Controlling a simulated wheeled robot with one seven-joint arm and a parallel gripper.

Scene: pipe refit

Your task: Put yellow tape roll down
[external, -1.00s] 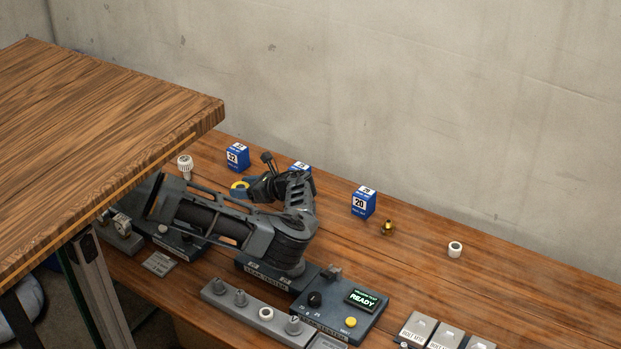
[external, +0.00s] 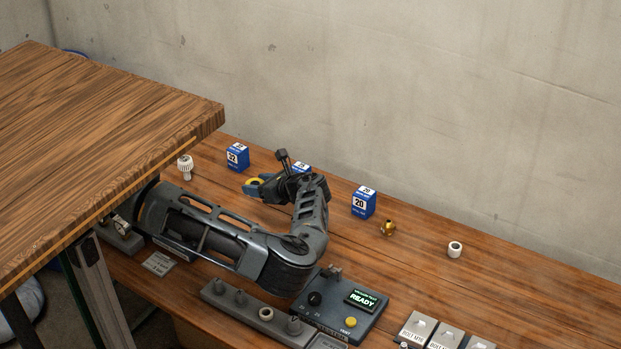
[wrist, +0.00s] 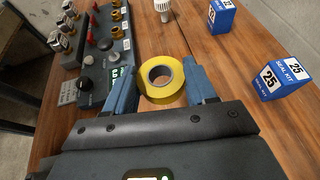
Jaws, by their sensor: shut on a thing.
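The yellow tape roll (wrist: 162,90) sits between the two blue fingers of my gripper (wrist: 162,92) in the wrist view. Its grey-rimmed hole faces the camera. My gripper is shut on it. I cannot tell whether the roll touches the bench.
Blue seal kit boxes stand close by: one marked 32 (external: 237,157), one marked 25 (wrist: 283,77) and one marked 20 (external: 363,202). A white ribbed fitting (external: 185,167) stands to the left. A tester box (external: 340,305) is in front. Bench right of the brass fitting (external: 388,228) is mostly clear.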

